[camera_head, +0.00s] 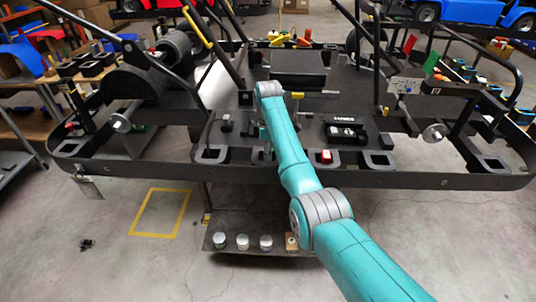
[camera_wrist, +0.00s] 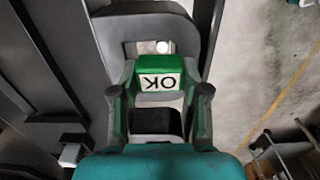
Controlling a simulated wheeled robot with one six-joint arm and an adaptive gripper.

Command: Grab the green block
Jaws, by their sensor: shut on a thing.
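The green block (camera_wrist: 160,72) carries a white label reading OK, upside down in the wrist view. My gripper (camera_wrist: 159,90) is shut on it, with one finger against each side. A dark slot opening shows just below the block in that view. I cannot tell whether the block is clear of the surface under it. In the head view my arm reaches over the black kart stand (camera_head: 450,178), and the gripper and green block are largely hidden by the arm.
A red block (camera_head: 325,156) sits right of my arm, near an empty square holder (camera_head: 379,160). Another holder (camera_head: 211,155) is on the left. Several silver cylinders (camera_head: 242,241) stand on a lower shelf. Kart tubes rise behind. A yellow floor square (camera_head: 160,212) is empty.

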